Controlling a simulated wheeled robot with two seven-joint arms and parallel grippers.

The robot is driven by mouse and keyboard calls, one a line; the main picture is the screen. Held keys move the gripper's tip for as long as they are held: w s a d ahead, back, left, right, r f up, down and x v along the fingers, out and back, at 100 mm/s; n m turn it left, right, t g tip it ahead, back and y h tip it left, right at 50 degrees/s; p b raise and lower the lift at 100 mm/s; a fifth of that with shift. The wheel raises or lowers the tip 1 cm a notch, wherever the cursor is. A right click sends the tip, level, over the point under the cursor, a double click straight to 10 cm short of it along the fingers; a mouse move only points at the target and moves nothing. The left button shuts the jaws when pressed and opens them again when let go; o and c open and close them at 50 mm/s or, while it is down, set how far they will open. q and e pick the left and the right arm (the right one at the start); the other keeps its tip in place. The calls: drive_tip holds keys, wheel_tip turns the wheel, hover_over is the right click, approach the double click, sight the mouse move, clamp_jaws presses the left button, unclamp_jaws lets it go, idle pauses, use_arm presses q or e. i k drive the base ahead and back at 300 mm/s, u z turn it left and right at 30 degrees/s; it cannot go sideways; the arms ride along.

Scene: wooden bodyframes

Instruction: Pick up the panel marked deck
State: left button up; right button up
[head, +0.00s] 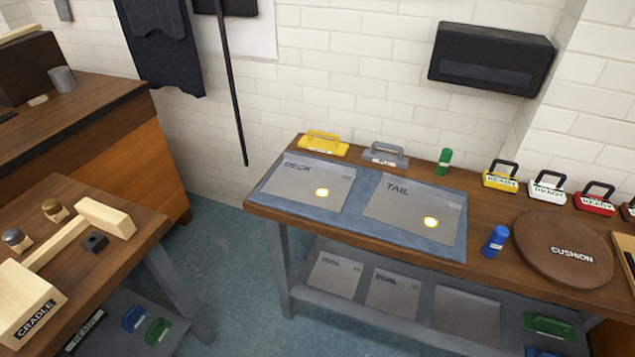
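The panel marked DECK (307,186) is a flat grey sheet with a bright round spot. It lies on a blue mat (365,225) at the left end of the long wooden table. A like panel marked TAIL (416,208) lies to its right on the same mat, apart from it. Neither of my grippers shows in the head view, and nothing covers the DECK panel.
Yellow (322,143) and grey (385,154) handled blocks stand behind the mat. A green cylinder (444,161), a blue cylinder (495,241) and a round brown cushion (563,247) are to the right. A side table (150,226) holds wooden parts. Floor (235,265) shows between the tables.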

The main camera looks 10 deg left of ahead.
sight(321, 185)
drive_tip(key=z, duration=0.5)
drive_tip(key=k, duration=0.95)
drive_tip(key=u, duration=0.6)
drive_tip(key=i, duration=1.35)
drive_tip(key=z, duration=0.55)
